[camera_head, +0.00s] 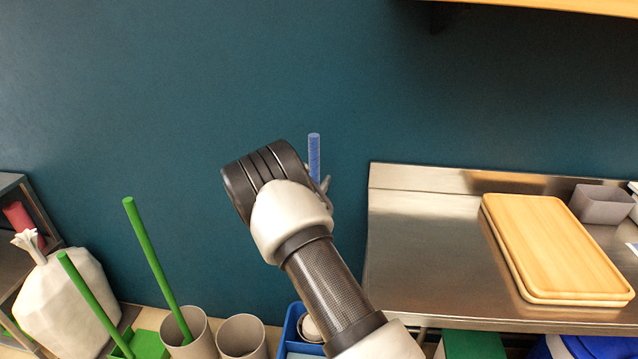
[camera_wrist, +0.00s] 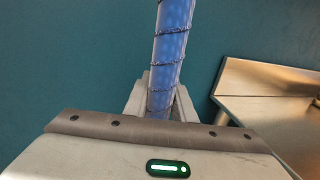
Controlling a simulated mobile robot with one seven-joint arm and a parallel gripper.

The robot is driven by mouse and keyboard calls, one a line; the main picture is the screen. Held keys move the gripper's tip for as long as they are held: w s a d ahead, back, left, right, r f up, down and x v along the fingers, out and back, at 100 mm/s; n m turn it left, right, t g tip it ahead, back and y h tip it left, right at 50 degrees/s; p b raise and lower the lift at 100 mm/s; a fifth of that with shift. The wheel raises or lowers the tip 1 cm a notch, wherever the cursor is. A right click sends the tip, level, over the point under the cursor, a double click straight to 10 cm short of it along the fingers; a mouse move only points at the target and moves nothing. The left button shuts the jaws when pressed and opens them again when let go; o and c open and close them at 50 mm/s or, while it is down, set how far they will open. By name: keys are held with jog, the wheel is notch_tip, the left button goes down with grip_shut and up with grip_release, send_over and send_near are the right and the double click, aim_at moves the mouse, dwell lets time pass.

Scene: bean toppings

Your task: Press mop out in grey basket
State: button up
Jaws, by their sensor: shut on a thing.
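A blue mop handle (camera_head: 314,158) stands upright in front of the teal wall, its lower part hidden behind my arm in the head view. My gripper (camera_head: 324,187) is shut on it. In the wrist view, the blue handle (camera_wrist: 170,60) with dark spiral lines passes between the fingers of my gripper (camera_wrist: 160,103). The mop's head is out of sight. A blue bucket (camera_head: 291,329) stands on the floor below my arm, partly hidden, with a greyish round part (camera_head: 311,328) inside. I cannot tell whether that part is the grey basket.
A steel counter (camera_head: 420,240) with a wooden board (camera_head: 555,245) is at the right. Green sticks (camera_head: 150,255) and grey-beige bins (camera_head: 243,338) stand at the lower left, beside a white sack (camera_head: 65,300). A wooden shelf (camera_head: 560,5) is above right.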

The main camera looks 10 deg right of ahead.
notch_tip(320, 180, up, 6)
jog(key=p, duration=0.2)
jog(key=shift+r+p, duration=0.15)
jog(key=shift+p, duration=0.2)
jog(key=shift+r, duration=0.1)
dwell(0.8)
